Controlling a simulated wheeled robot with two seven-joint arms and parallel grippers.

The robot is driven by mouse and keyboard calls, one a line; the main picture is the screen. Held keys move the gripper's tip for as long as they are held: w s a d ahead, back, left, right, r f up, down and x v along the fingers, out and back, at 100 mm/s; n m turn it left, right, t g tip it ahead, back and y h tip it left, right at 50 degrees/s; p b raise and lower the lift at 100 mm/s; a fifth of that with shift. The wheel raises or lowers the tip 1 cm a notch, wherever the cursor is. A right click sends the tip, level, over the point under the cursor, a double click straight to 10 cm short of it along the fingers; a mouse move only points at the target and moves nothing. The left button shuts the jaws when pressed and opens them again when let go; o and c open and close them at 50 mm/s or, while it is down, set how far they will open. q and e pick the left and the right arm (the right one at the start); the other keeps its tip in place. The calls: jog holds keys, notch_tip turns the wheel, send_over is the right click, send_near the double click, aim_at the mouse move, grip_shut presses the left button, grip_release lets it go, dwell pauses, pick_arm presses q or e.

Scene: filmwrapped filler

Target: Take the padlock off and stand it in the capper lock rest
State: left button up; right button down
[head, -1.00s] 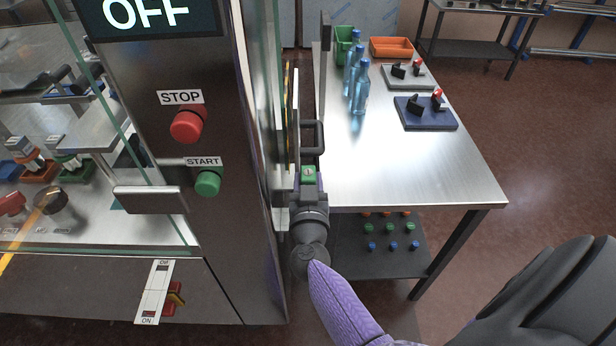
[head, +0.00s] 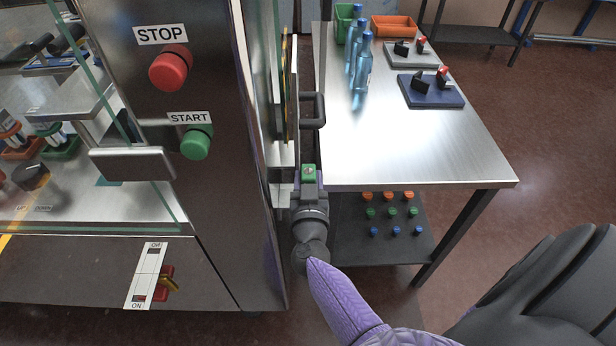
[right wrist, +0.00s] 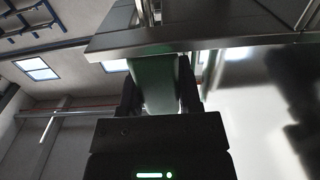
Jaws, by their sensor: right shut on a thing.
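My right gripper (head: 309,188) is shut on a small green block with a pale round spot, which looks like the padlock (head: 309,172). It is at the right side of the machine cabinet, below a dark pull handle. In the right wrist view the green body (right wrist: 155,85) sits between the dark fingers, under a metal edge; its shackle is hidden, and I cannot tell whether it touches the metal. Two plates with black and red pieces, one grey (head: 398,62) and one blue (head: 443,96), stand on the table; I cannot tell whether either is the capper lock rest. My left gripper is out of view.
The steel table (head: 400,150) is clear in front; blue bottles (head: 362,72), a green bin (head: 345,20) and an orange bin (head: 394,26) stand at its back. The dark handle (head: 314,108) is just above my right gripper. The cabinet (head: 220,210) walls off the left.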

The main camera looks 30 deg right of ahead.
jog(key=shift+f, duration=0.25)
dwell(0.4)
jog(key=shift+f, duration=0.2)
jog(key=shift+c, duration=1.2)
grip_release()
jog(key=shift+o, duration=0.2)
